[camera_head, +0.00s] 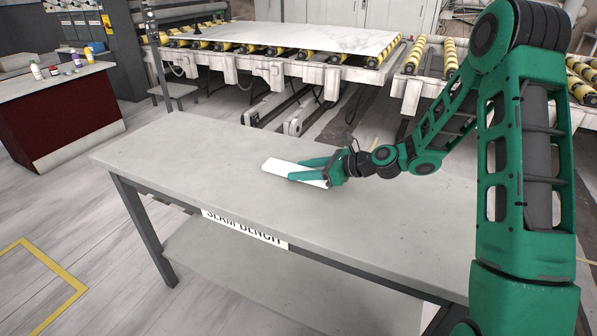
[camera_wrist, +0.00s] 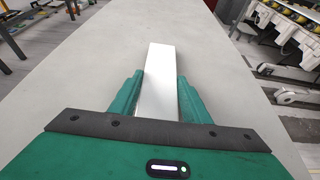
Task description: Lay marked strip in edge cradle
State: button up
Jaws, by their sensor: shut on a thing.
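A plain white strip (camera_head: 281,167) is over the grey bench top. My green gripper (camera_head: 305,175) is shut on it, with one finger along each side. In the wrist view the strip (camera_wrist: 160,75) runs lengthwise away from me between the two fingers of my gripper (camera_wrist: 160,95), and its far end sticks out past the fingertips. I see no mark on the part that shows. I cannot tell whether the strip touches the bench or is slightly above it. I see no edge cradle in either view.
The grey bench (camera_head: 200,145), labelled along its front edge, is otherwise bare. Behind it stands a roller conveyor (camera_head: 270,65) with a large white slab (camera_head: 290,36). A dark red counter (camera_head: 60,120) with small bottles is at the left. Yellow floor marking (camera_head: 50,252) shows at lower left.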

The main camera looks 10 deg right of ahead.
jog(key=o, duration=1.4)
